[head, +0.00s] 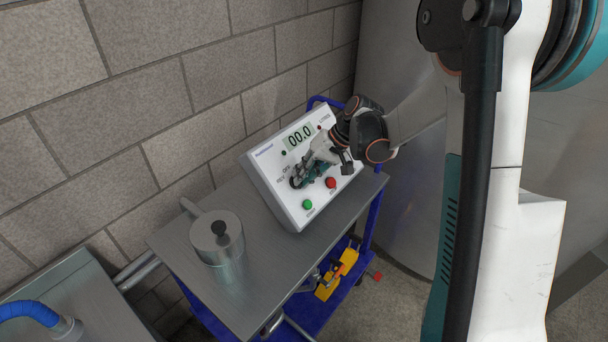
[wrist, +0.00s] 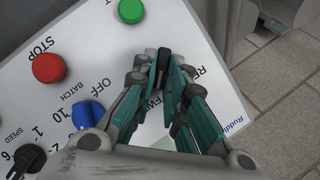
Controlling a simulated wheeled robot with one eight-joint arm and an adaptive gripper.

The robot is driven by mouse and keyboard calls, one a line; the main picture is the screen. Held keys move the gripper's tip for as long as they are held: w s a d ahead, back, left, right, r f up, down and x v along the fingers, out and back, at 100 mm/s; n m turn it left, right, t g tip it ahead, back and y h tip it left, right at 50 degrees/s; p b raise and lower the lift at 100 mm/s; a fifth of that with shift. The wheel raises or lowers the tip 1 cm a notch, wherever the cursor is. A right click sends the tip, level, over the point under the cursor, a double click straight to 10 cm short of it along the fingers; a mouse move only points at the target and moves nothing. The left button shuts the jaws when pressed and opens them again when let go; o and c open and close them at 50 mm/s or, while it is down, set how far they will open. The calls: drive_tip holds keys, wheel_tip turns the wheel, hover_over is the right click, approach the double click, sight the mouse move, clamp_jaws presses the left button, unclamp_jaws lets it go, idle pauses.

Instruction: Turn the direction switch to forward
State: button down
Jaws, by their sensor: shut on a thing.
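The white control box (head: 262,172) stands tilted on a cart, with a display reading 00.0. My gripper (head: 300,180) is down at the lower left part of its panel. In the wrist view my gripper (wrist: 161,75) has its teal-padded fingers closed around a dark switch handle (wrist: 163,60), the direction switch. Part of a "FW" label shows beside the fingers, and a label starting with "R" is partly covered on the other side. The fingers hide most of the switch, so I cannot tell which way it points.
Close by on the panel are a red stop button (wrist: 48,68), a green button (wrist: 131,10), a blue batch knob (wrist: 88,114) and a black speed knob (wrist: 28,160). A metal lidded pot (head: 218,240) stands on the cart top (head: 275,262). A block wall is behind.

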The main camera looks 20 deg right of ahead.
drive_tip(key=c, duration=1.6)
unclamp_jaws()
drive_tip(key=v, duration=1.2)
